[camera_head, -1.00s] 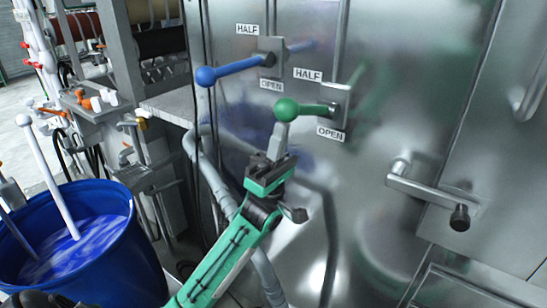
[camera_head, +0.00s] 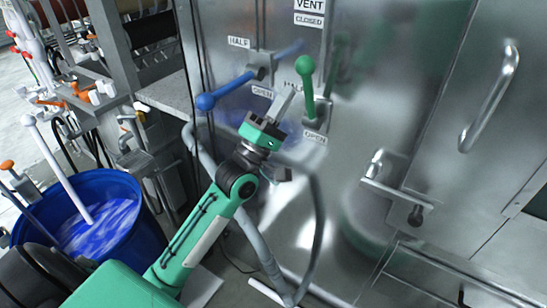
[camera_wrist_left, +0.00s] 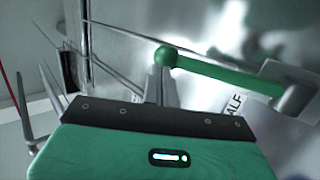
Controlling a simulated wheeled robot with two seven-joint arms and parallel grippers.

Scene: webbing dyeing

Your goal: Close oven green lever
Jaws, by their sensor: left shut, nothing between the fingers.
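The green lever (camera_head: 308,88) is on the metal oven front. Its ball-tipped handle points up from its plate, partly covering the HALF label, with the OPEN label below. In the left wrist view the green lever (camera_wrist_left: 218,73) runs right from its ball. My left gripper (camera_head: 287,98) is shut and empty, just left of the lever below its ball. Its fingertips (camera_wrist_left: 161,80) show just below the ball in the left wrist view; I cannot tell whether they touch it. My right gripper is not in view.
A blue lever (camera_head: 228,91) sits left of the green one, its ball toward the lower left. A blue bucket (camera_head: 143,240) with blue liquid and a white stick stands at lower left. A door latch (camera_head: 397,194) and a handle (camera_head: 490,97) stick out at right.

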